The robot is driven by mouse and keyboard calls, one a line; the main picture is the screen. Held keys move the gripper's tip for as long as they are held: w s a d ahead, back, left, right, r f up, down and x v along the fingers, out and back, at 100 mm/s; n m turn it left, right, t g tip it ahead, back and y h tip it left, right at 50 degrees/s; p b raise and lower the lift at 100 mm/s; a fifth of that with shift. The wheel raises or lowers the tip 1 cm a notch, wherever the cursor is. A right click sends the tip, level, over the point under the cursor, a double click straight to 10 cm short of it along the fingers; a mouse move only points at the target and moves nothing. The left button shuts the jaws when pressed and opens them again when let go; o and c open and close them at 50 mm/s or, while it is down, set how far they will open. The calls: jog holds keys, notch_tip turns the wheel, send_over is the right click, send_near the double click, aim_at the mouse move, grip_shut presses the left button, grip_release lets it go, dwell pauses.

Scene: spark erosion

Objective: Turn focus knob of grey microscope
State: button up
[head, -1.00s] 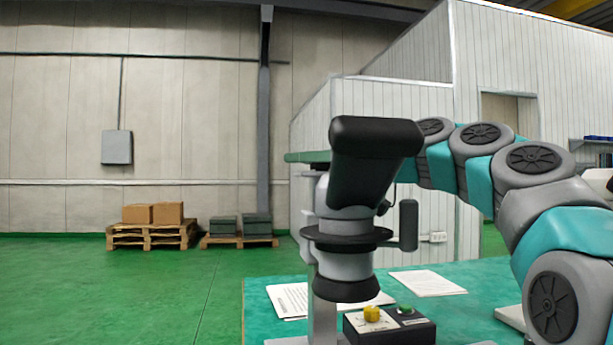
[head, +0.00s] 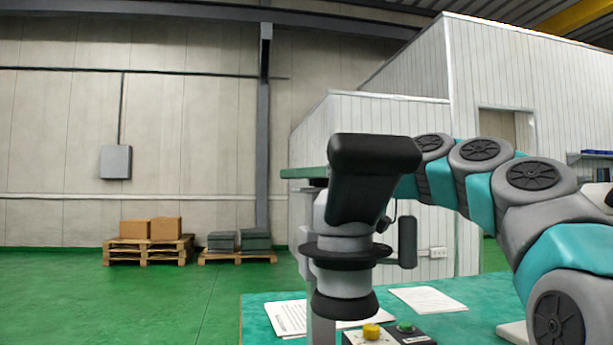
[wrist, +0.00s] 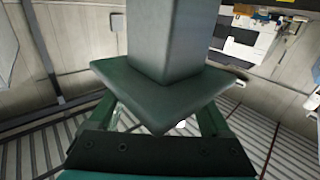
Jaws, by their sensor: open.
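The grey microscope (head: 342,283) stands in front of me in the head view, with a black slanted head, a black ring and a dark lower end. An upright black knob-like piece (head: 407,242) sticks out on its right side; I cannot tell if it is the focus knob. My arm passes behind the microscope, and its end is hidden there. In the wrist view my gripper (wrist: 158,112) is open, its green fingers spread apart. A grey square post (wrist: 170,40) with a green plate (wrist: 125,83) fills the middle of that view and covers the fingertips.
A small box with yellow and green buttons (head: 410,339) sits on the green table (head: 470,290) below the microscope. Papers (head: 428,299) lie on the table around it. Pallets with boxes (head: 150,245) stand far off by the wall, with open green floor at left.

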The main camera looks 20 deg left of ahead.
jog(key=b+v, duration=0.1)
jog(key=v, duration=0.6)
jog(key=shift+d, duration=0.2)
